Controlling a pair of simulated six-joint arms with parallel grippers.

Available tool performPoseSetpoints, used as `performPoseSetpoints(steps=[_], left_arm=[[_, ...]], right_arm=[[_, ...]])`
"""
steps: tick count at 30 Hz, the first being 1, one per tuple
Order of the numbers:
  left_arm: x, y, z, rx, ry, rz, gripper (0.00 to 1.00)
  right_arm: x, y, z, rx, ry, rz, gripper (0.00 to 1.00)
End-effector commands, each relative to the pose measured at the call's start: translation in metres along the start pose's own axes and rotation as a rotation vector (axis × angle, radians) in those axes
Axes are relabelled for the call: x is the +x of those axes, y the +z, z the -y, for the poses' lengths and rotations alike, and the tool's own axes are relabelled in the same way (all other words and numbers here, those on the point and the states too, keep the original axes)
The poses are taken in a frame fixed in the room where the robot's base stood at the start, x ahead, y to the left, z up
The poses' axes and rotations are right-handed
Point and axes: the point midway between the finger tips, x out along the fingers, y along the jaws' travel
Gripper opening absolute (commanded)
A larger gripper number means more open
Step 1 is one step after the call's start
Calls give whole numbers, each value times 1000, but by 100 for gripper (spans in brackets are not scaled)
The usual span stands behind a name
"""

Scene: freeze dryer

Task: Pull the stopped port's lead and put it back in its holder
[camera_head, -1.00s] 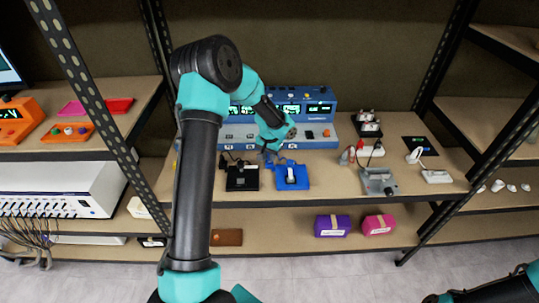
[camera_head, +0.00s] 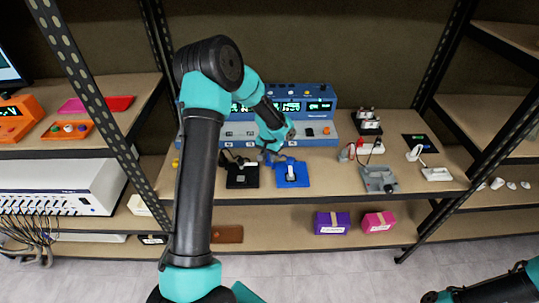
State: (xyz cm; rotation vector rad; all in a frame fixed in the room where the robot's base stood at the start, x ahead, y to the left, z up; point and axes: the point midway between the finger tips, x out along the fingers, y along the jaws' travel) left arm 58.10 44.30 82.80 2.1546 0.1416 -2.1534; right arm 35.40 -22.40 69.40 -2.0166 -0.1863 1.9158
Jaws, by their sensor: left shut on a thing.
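The freeze dryer, a blue and grey unit (camera_head: 318,131) with lit green displays and a row of ports, stands at the back of the middle shelf. My left gripper (camera_head: 267,151) is at its front edge, left of the middle, shut on a small lead (camera_head: 264,157) that is mostly hidden by the jaws. Below it are a black holder (camera_head: 242,178) and a blue holder (camera_head: 291,174) with a white-grey piece in it. Whether the lead's end is in a port cannot be told. My right gripper is not in view; only the right arm shows at the bottom right.
To the right on the shelf are a grey fixture (camera_head: 379,180), a red-white block (camera_head: 367,147), a black rack (camera_head: 367,123) and a white device (camera_head: 436,174). Purple (camera_head: 332,223) and pink (camera_head: 379,221) boxes sit on the lower shelf. Dark uprights flank the shelf.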

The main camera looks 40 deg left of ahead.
Motion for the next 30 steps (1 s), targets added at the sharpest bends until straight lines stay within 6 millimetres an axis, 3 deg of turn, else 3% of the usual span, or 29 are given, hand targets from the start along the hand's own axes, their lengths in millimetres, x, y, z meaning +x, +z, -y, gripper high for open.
performPoseSetpoints(steps=[7,8,17,30], left_arm=[[2,0,0,0,0,1,0],[2,0,0,0,0,1,21],[2,0,0,0,0,1,50],[-9,-1,0,0,0,-2,50]], right_arm=[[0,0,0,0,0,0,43],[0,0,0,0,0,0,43],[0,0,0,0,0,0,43],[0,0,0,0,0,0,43]])
